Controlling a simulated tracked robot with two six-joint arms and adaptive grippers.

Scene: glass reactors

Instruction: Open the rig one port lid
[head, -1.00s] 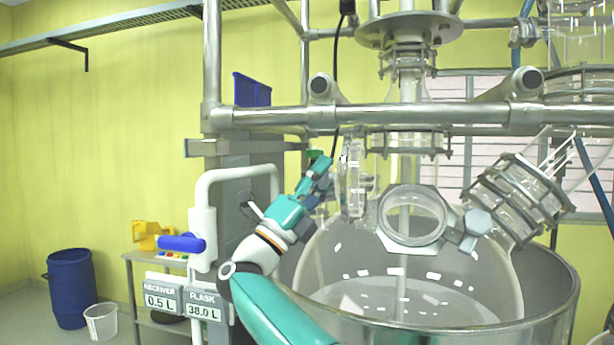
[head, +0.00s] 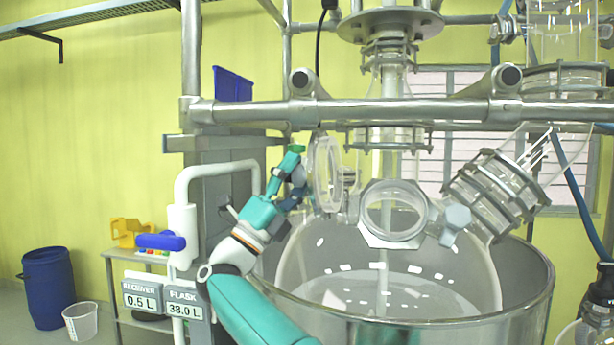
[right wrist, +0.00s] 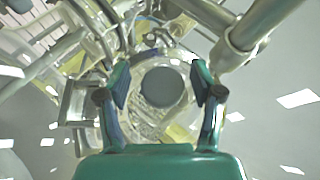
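The glass reactor flask (head: 300,270) sits in a large round metal vessel (head: 450,335). Its round port (head: 395,212) faces me, uncovered, with a clear opening. A round clear lid (head: 326,174) stands upright to the left of the port, apart from the opening. My right gripper (head: 294,165) is at the lid's left side in the head view. In the right wrist view the two fingers (right wrist: 160,88) are spread either side of a dark round knob (right wrist: 166,87), with gaps visible on both sides. My left gripper is not in view.
A metal rail (head: 350,110) crosses just above the lid and gripper. A white pipe (head: 182,205) with a blue handle (head: 161,242) and display boxes (head: 165,298) stand left of my arm. A clamped side neck (head: 497,190) is right of the port.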

